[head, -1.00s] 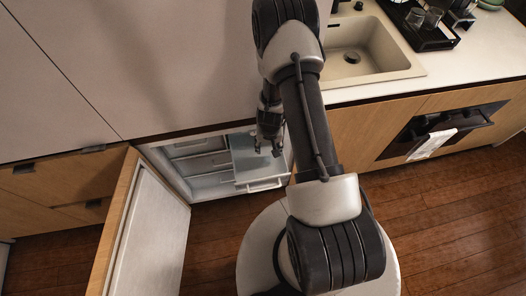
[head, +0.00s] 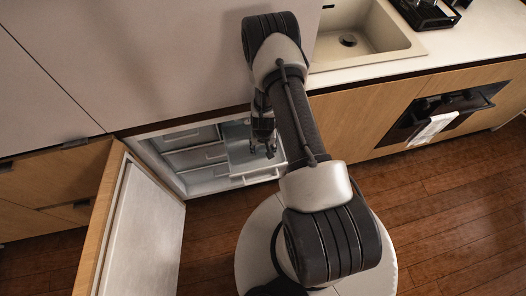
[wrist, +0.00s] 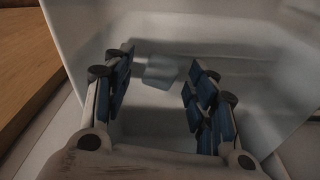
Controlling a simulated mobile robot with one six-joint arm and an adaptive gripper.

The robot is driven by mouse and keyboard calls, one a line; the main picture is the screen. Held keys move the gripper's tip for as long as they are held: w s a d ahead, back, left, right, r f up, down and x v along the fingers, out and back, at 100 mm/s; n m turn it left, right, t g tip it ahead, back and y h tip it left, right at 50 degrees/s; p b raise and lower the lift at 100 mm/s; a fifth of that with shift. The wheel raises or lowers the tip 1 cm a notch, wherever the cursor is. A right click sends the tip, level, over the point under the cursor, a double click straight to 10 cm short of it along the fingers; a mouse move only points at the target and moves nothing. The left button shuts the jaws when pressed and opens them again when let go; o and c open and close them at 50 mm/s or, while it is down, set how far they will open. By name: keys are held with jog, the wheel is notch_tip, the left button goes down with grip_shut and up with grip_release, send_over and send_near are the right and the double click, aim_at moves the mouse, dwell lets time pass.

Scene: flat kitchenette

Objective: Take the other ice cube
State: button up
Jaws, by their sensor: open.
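A pale, translucent ice cube (wrist: 160,72) lies in a white freezer drawer (wrist: 255,62), seen in the wrist view. My gripper (wrist: 161,62) is open, with its blue-padded fingers to the left and right of the cube and a gap on each side. The cube sits near the fingertips, toward the far wall of the drawer. In the head view my gripper (head: 262,152) points down over the pulled-out drawer (head: 258,180) of the open freezer. The cube cannot be made out in the head view.
The freezer door (head: 143,235) stands open at the left. A counter with a sink (head: 365,40) is at the upper right, above an oven with a towel (head: 432,128). Wooden floor is clear at the right.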

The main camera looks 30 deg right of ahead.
jog(key=shift+f, duration=0.3)
jog(key=shift+r, duration=0.1)
jog(key=c, duration=0.9)
jog(key=shift+r, duration=0.1)
